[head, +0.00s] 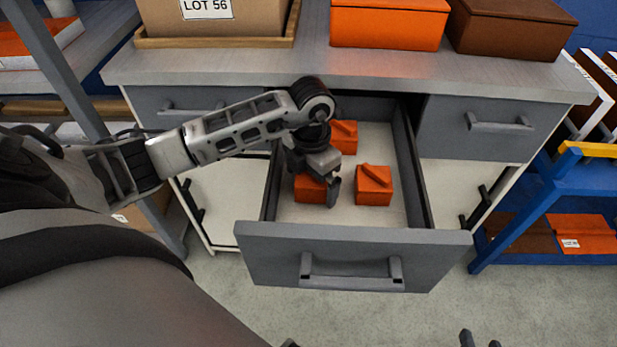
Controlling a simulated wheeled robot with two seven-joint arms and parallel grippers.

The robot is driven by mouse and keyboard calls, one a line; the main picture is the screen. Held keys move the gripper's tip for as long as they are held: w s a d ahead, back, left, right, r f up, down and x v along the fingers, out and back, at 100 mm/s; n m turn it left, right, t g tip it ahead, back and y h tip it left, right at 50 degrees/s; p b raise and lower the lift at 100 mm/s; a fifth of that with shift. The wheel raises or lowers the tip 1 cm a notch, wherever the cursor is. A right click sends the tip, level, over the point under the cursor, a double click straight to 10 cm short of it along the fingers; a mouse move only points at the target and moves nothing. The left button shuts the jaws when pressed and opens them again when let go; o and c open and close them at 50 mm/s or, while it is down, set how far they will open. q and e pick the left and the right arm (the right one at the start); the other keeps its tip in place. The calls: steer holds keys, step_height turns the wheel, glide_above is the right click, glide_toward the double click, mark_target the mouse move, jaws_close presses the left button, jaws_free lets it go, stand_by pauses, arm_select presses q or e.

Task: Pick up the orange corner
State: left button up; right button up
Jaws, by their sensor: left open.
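Three orange corner pieces lie in the open grey drawer (353,254). One orange corner (374,186) lies at the right, another (344,137) lies further back, and a third (308,190) is at the left front, partly hidden by my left gripper. My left gripper (318,182) is open and points down into the drawer, over the left front corner. I cannot tell whether it touches that piece. Only dark tips of my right gripper (480,341) show at the bottom edge, well away from the drawer.
The worktop (400,68) above carries a cardboard box (215,22) in a wooden tray, an orange box (388,22) and a brown box (510,25). A blue rack (530,205) stands at the right. The floor in front is clear.

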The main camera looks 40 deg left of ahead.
arm_select(q)
steer(key=c, duration=0.7)
steer(key=shift+c, duration=0.2)
